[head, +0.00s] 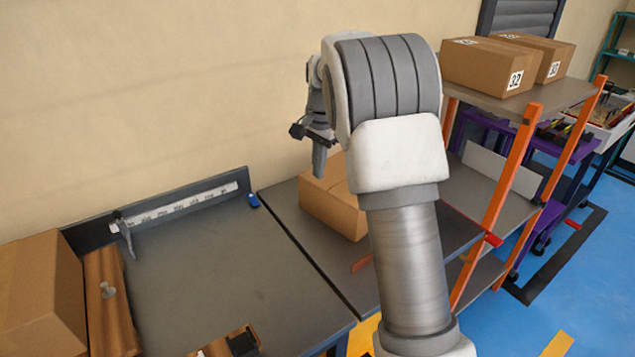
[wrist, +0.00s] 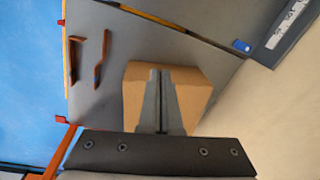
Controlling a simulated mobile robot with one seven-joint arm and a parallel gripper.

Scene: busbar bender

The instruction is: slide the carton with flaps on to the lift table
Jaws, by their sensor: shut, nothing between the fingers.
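A brown carton (head: 347,214) sits on the right-hand grey tabletop (head: 335,268), close to the wall and partly hidden by my arm. No raised flaps can be made out on it. In the wrist view the carton (wrist: 195,96) lies behind and around my fingers. My gripper (head: 319,174) points down at the carton's far left side, fingers together and empty; it also shows in the wrist view (wrist: 161,72). I cannot tell whether the fingertips touch the carton. The left-hand grey tabletop (head: 225,275) adjoins across a narrow seam. I cannot tell for sure which top is the lift table.
The left top has a ruler fence (head: 185,205), a blue piece (head: 253,200), a wooden block (head: 106,305) and another carton (head: 40,290); its middle is clear. Two orange-brown pieces (wrist: 103,60) lie near the carton. An orange-post rack (head: 512,165) with numbered cartons (head: 487,68) stands right.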

